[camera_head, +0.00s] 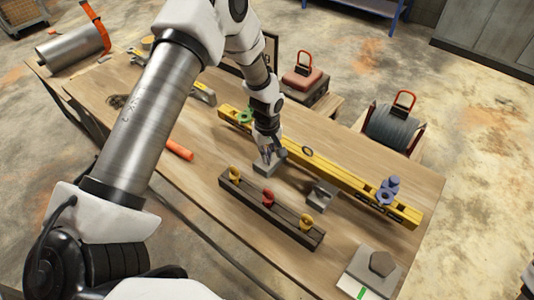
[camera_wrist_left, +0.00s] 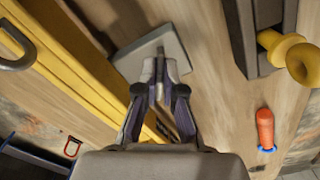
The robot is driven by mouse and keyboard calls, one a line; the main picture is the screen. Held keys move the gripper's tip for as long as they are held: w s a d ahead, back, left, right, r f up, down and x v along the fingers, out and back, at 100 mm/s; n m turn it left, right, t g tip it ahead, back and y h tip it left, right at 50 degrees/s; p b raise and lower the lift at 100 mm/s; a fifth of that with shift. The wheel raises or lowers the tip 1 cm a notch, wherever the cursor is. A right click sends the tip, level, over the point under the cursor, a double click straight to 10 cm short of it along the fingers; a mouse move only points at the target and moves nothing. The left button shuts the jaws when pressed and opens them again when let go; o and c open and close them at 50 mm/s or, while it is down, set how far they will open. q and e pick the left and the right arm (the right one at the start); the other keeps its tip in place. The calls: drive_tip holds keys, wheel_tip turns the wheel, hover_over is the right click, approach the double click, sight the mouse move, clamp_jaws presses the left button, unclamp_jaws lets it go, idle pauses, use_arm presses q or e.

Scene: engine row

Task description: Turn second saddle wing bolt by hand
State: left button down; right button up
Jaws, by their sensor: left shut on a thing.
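My left gripper (camera_head: 268,156) reaches down onto a small grey saddle block (camera_head: 263,170) between the yellow beam and the dark rail. In the left wrist view, my left gripper (camera_wrist_left: 160,68) is shut on a thin grey wing bolt (camera_wrist_left: 160,51) above the saddle's flat grey plate (camera_wrist_left: 178,53). The fingers hide most of the bolt. Another grey saddle block (camera_head: 321,194) stands to the right, apart from the gripper. My right gripper is in neither view.
A long yellow beam (camera_head: 340,176) runs behind, carrying a green part (camera_head: 245,116) and a blue part (camera_head: 388,190). A dark rail (camera_head: 284,222) with yellow and red knobs lies in front. An orange handle (camera_head: 179,150) lies left. Bare wood separates the saddles.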

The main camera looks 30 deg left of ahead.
use_arm(q)
drive_tip(key=shift+m, duration=0.3)
drive_tip(key=m, duration=0.3)
drive_tip(key=shift+s+a, duration=0.1)
drive_tip(key=m, duration=0.4)
drive_tip(key=shift+a+b, duration=0.1)
drive_tip(key=shift+b, duration=0.25)
drive_tip(key=m, duration=0.3)
drive_tip(key=shift+a+m, duration=0.1)
drive_tip(key=shift+m, duration=0.3)
drive_tip(key=m+b, duration=0.1)
drive_tip(key=m, duration=0.3)
drive_tip(key=shift+a, duration=0.15)
drive_tip(key=m, duration=0.4)
drive_tip(key=shift+w+a, duration=0.1)
drive_tip(key=shift+w, duration=0.1)
drive_tip(key=m+b, duration=0.1)
drive_tip(key=m, duration=0.2)
drive_tip(key=shift+w+a+m, duration=0.1)
drive_tip(key=shift+w+m, duration=0.05)
drive_tip(key=shift+m, duration=0.25)
drive_tip(key=m, duration=0.6)
drive_tip(key=shift+w+r+m+b, duration=0.1)
drive_tip(key=shift+w+m+b, duration=0.1)
drive_tip(key=shift+m+b, duration=0.1)
